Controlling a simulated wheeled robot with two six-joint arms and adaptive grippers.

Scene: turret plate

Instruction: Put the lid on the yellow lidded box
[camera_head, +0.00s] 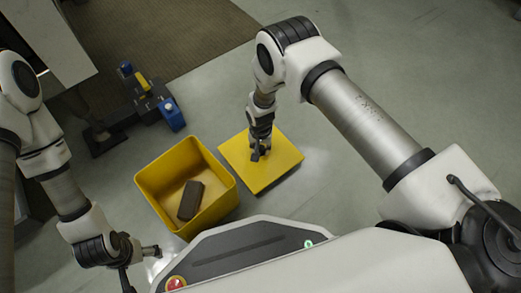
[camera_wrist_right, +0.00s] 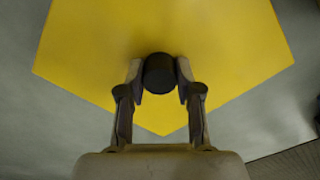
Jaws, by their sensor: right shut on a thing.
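The yellow box (camera_head: 171,208) stands open at the centre left of the head view, with a dark brown block (camera_head: 191,200) lying inside it. The flat yellow lid (camera_head: 283,160) is just to the right of the box. My right gripper (camera_head: 257,156) is over the lid, shut on its dark round knob (camera_wrist_right: 160,73), which shows between the fingers in the right wrist view. I cannot tell whether the lid touches the floor or hangs above it. My left gripper (camera_head: 151,250) is low at the left, near the box's front side, and its fingers are too small to read.
Behind the box is a dark stand (camera_head: 143,107) with blue and yellow parts. A brown mat (camera_head: 150,40) and a pale cabinet (camera_head: 42,35) are at the back left. The grey floor to the right of the lid is clear.

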